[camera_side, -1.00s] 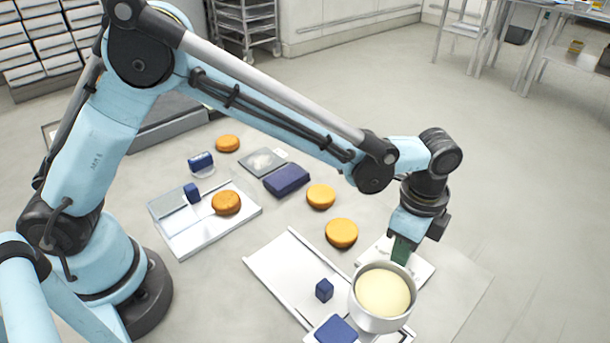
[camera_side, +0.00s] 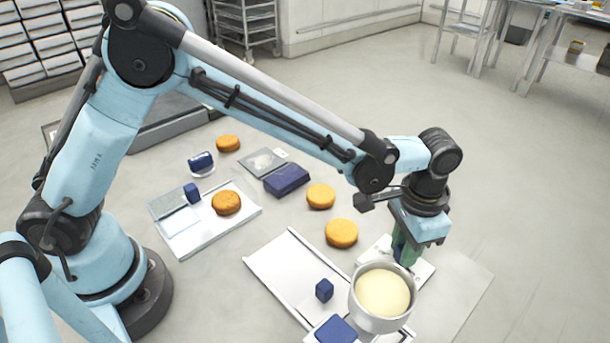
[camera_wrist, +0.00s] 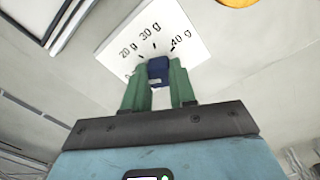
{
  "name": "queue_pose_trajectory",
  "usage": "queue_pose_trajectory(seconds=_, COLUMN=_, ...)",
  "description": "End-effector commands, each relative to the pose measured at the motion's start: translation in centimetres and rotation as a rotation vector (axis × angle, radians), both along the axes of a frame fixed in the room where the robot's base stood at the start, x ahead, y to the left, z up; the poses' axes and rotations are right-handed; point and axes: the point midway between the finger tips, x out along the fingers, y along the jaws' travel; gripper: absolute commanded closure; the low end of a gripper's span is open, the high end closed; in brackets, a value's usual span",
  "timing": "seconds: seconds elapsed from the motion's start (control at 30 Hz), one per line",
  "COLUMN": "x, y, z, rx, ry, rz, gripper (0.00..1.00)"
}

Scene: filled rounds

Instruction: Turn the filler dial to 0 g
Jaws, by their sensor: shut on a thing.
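The filler dial is a white plate (camera_side: 424,273) behind the cream-filled hopper (camera_side: 382,292) in the side view. In the wrist view the plate (camera_wrist: 178,22) shows printed marks 20 g, 30 g and 40 g, with short ticks. Another label at its left edge is partly hidden by a finger. The dark blue dial knob (camera_wrist: 159,68) stands between the green fingers of my gripper (camera_wrist: 158,82). My gripper (camera_side: 406,254) points down at the plate and is shut on the knob. The knob's pointer direction cannot be made out.
A white tray (camera_side: 272,262) with a small blue block (camera_side: 324,290) lies left of the hopper. Orange round cakes (camera_side: 341,233) (camera_side: 320,196) lie just behind. A second tray (camera_side: 234,222) is nearer my base. Open floor lies to the right.

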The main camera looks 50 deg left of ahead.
Motion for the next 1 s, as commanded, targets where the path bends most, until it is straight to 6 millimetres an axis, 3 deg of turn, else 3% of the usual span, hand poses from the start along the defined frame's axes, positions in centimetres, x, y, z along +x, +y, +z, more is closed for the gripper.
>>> queue_pose_trajectory(seconds=0.4, x=0.07, y=-0.05, z=-0.02, rx=-0.003, ry=-0.002, rz=0.214, gripper=1.0)
queue_pose_trajectory(seconds=1.0, x=0.09, y=-0.05, z=-0.03, rx=-0.004, ry=-0.003, rz=0.253, gripper=1.0)
